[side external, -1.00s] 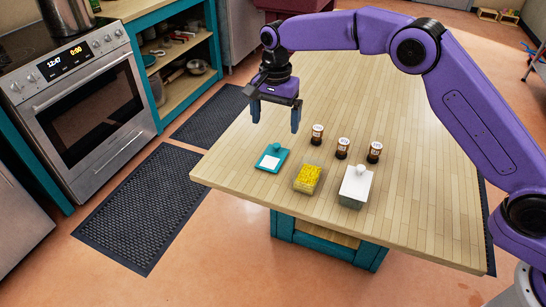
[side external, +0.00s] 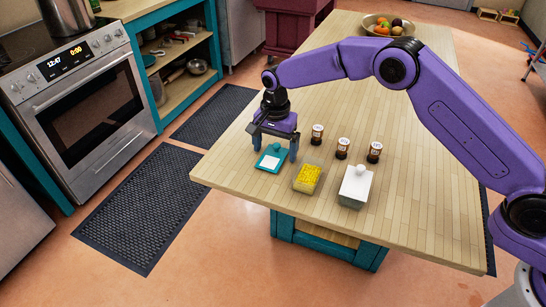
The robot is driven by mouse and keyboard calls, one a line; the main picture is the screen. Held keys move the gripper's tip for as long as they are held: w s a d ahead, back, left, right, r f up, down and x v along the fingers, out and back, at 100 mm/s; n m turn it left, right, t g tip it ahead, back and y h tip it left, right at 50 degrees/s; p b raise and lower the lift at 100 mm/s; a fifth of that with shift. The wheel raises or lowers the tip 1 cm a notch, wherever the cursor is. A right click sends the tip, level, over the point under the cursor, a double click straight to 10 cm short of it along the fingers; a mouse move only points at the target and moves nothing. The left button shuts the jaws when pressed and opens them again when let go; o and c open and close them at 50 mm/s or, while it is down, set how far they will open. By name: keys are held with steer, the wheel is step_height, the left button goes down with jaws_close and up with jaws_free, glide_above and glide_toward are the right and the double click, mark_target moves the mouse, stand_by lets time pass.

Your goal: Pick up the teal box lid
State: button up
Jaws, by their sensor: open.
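The teal box lid (side external: 271,158) lies flat on the wooden table near its left corner. It has a white label on top and a small teal knob. My gripper (side external: 275,153) is open and low over the lid, with one finger to each side of the knob as seen in the side view. The fingers appear apart from the knob, and nothing is held. I cannot tell exactly how high the fingertips are above the lid.
An open box of yellow pieces (side external: 307,178) stands right of the lid. A box with a white lid (side external: 355,186) is further right. Three small dark jars (side external: 343,148) stand behind. A fruit bowl (side external: 378,24) is at the far end. The table's right side is clear.

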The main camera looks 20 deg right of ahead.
steer(key=c, duration=1.1)
